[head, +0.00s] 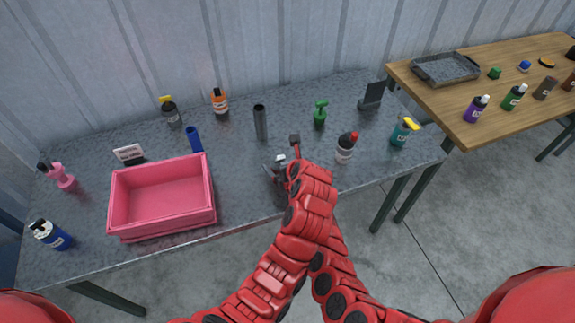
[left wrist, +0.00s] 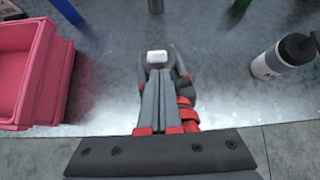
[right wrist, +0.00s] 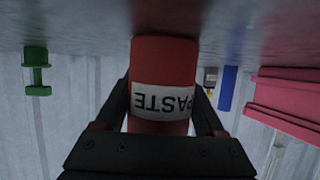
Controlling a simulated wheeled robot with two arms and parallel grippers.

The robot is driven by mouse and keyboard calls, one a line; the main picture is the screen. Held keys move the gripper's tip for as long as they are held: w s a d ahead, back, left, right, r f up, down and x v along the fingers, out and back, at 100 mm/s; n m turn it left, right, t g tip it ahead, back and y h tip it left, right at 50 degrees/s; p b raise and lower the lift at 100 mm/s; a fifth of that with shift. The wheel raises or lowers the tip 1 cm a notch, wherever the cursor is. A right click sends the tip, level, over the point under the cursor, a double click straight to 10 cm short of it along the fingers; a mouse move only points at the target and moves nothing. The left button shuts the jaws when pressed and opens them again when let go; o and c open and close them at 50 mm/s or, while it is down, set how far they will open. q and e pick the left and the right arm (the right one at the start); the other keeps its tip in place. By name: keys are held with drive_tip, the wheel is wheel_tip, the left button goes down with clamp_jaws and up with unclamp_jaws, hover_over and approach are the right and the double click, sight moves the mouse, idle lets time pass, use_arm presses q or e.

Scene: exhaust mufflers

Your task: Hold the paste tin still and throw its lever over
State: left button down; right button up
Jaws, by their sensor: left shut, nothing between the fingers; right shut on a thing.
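The red paste tin (right wrist: 165,55), with a white PASTE label, shows in the right wrist view, which is upside down. It stands on the table. My right gripper (right wrist: 163,108) is shut on it, one finger at each side. In the left wrist view my left gripper (left wrist: 157,76) is shut and empty. Its tips are close to a small white-topped piece (left wrist: 157,56) on a dark grey part, perhaps the lever; I cannot tell whether they touch. In the head view the left gripper (head: 279,171) and my red arms hide most of the tin.
A pink tray (head: 163,228) stands to the left. The table's front edge is near.

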sight(281, 156)
use_arm(q)
drive_tip(key=shift+w+a+r+g, duration=0.15)
drive_tip(key=shift+w+r+g, duration=0.25)
drive_tip(key=shift+g, duration=0.3)
idle(0.3)
drive_tip(key=shift+r, duration=0.15)
drive_tip(key=shift+w+a+r, duration=0.2)
drive_tip(key=shift+w+r, duration=0.2)
drive_tip(key=shift+w, duration=0.15)
drive_tip(key=shift+w+a+r, duration=0.15)
drive_tip(key=shift+w+r, duration=0.15)
drive_tip(key=shift+w, duration=0.25)
drive_tip(key=shift+w+a+r, duration=0.15)
drive_tip(key=shift+w+r, duration=0.1)
drive_tip(key=shift+w, duration=0.25)
drive_tip(key=shift+w+a, duration=0.2)
drive_tip(key=shift+w, duration=0.45)
drive_tip(key=shift+w+a, duration=0.2)
drive_tip(key=shift+w, duration=0.4)
drive_tip(key=shift+r, duration=0.1)
drive_tip(key=shift+r, duration=0.75)
wheel_tip(281, 156, up, 10)
drive_tip(key=s, duration=0.1)
drive_tip(key=shift+d, duration=0.15)
